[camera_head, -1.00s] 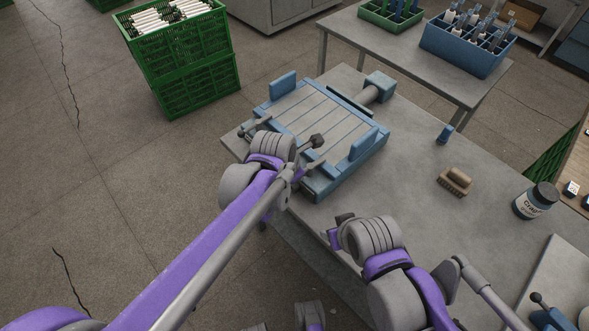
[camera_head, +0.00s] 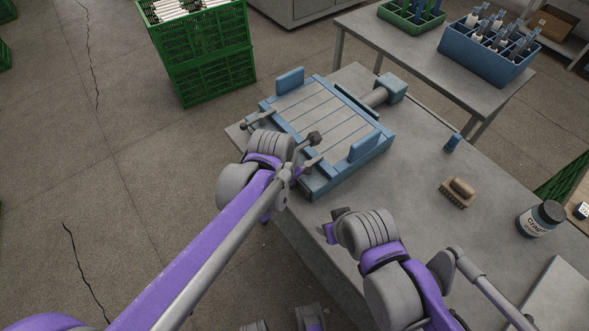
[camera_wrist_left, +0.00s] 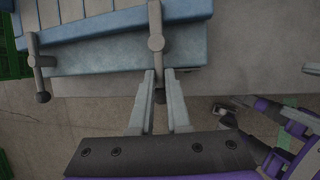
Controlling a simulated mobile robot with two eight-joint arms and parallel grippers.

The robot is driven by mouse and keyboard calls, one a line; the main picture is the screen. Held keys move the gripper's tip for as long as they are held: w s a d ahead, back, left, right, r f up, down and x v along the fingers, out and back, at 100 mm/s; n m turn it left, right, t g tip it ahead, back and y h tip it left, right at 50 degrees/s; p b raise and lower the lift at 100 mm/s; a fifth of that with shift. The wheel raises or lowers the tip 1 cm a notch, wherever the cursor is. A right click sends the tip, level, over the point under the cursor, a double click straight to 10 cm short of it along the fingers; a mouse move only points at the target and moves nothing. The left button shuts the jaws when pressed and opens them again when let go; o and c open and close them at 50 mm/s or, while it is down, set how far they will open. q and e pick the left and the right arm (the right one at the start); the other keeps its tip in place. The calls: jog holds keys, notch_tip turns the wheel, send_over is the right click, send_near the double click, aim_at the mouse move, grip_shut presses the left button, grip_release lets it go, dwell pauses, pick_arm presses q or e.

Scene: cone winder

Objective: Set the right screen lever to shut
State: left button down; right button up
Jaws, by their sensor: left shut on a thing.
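The blue machine with a slatted grey top (camera_head: 318,118) stands on the grey table. Its right screen lever (camera_wrist_left: 156,42) is a grey bar on the front side, running toward my left gripper in the left wrist view. My left gripper (camera_wrist_left: 160,88) is shut on the lower end of this lever, and a dark knob shows between the fingers. The left lever (camera_wrist_left: 38,62) is free and ends in a dark knob. In the head view my left wrist hides part of the front levers. My right gripper (camera_head: 334,223) hangs near the table's front edge, apart from the machine; its jaw opening is unclear.
On the table (camera_head: 405,190) to the right are a small blue object (camera_head: 452,143), a brush (camera_head: 458,193) and a labelled jar (camera_head: 539,219). Green crates (camera_head: 205,62) stand on the floor behind. A second table holds a blue divided bin (camera_head: 487,58). The table middle is clear.

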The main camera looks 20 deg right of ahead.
pick_arm(q)
jog(key=c, duration=0.9)
grip_release()
jog(key=p+v, duration=0.1)
jog(key=v, duration=0.9)
jog(key=shift+s+a+r, duration=0.1)
jog(key=shift+s+r, duration=0.1)
jog(key=shift+r, duration=0.15)
jog(key=s+a+f+m+y, duration=0.1)
jog(key=s+a+f+m, duration=0.1)
jog(key=s+a+m, duration=0.2)
jog(key=s+a+f+m+t+y+p, duration=0.1)
jog(key=s+a+m, duration=0.3)
jog(key=a+m, duration=0.6)
jog(key=s+a+f+m+y+p, duration=0.1)
jog(key=s+a+f+m, duration=0.3)
jog(key=a, duration=1)
jog(key=shift+s+a+m+t, duration=0.15)
jog(key=shift+m+t, duration=0.25)
jog(key=shift+m, duration=1.5)
